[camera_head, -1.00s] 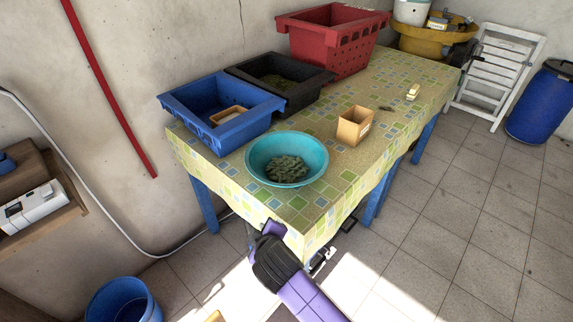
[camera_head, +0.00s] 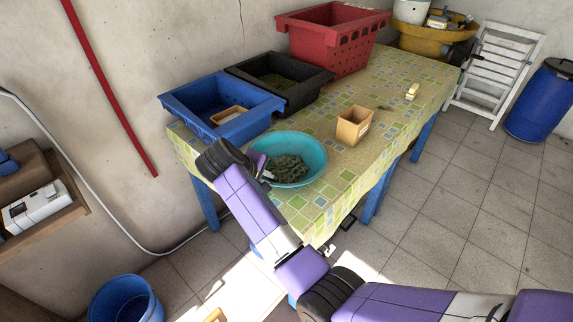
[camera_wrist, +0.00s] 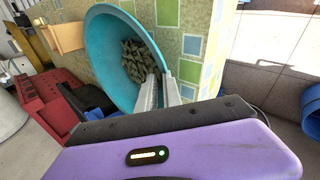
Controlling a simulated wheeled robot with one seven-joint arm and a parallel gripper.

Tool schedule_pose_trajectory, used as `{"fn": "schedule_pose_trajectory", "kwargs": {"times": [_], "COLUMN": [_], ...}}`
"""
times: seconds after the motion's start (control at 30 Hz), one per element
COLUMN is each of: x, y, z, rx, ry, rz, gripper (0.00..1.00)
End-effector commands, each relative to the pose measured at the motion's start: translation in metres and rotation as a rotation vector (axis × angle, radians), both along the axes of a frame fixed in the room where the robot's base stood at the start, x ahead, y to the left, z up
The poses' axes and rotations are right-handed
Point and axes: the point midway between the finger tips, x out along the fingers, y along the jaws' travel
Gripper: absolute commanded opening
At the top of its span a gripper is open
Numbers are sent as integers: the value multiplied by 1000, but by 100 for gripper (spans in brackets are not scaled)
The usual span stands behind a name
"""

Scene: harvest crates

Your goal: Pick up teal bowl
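The teal bowl (camera_head: 314,147) stands upright on the near left part of the table, with a heap of green leafy or pod-like pieces (camera_head: 287,168) inside. It also shows in the wrist view (camera_wrist: 110,57), tilted by the camera angle. My gripper (camera_head: 268,177) is at the bowl's near left rim. In the wrist view its two pale fingers (camera_wrist: 160,77) sit either side of the rim, one over the inside and one outside, with a narrow gap between them. Contact with the rim cannot be made out. My wrist hides the bowl's left edge in the head view.
A blue crate (camera_head: 262,104) with a small tan box stands behind the bowl to the left. A black crate (camera_head: 318,80) and a red crate (camera_head: 350,28) are farther back. A tan box (camera_head: 352,127) stands right of the bowl on the patterned tablecloth (camera_head: 385,95).

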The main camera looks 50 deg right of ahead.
Motion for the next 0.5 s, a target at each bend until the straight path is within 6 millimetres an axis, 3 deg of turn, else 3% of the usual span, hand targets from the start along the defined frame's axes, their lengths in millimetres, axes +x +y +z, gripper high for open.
{"fn": "schedule_pose_trajectory", "kwargs": {"times": [0.5], "x": [3], "y": [-33], "z": [-44], "rx": [1], "ry": [0], "rz": [0], "gripper": [10]}}
